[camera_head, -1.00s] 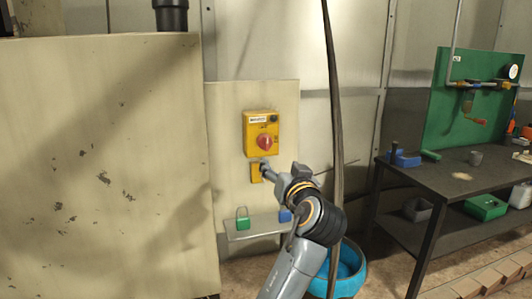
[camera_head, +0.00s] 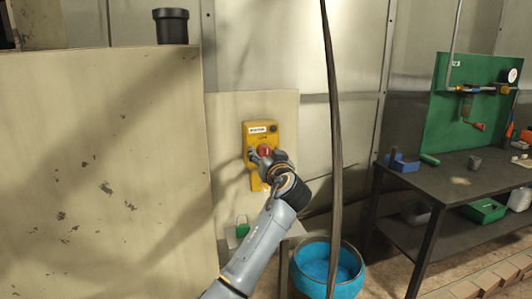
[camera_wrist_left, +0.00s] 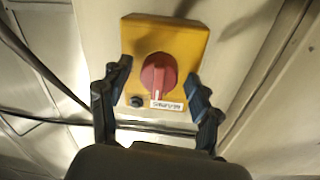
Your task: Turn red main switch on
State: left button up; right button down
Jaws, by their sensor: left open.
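The red main switch is a round red knob (camera_head: 264,150) on a yellow box (camera_head: 262,130) fixed to a pale panel. In the left wrist view the red knob (camera_wrist_left: 158,74) sits in the middle of the yellow box (camera_wrist_left: 168,36), with a white label and a dark button beside it. My left gripper (camera_head: 264,158) is in front of the box and hides part of the knob. In the left wrist view my left gripper (camera_wrist_left: 160,76) is open, its fingers on either side of the knob and apart from it. My right gripper is out of view.
A large scuffed pale cabinet (camera_head: 110,170) stands to the left. A dark cable (camera_head: 335,130) hangs to the right of the switch, above a blue tub (camera_head: 327,268). A green padlock (camera_head: 242,229) is below the box. A dark workbench (camera_head: 450,185) stands at right.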

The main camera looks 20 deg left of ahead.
pick_arm(q)
jog(key=c, duration=1.2)
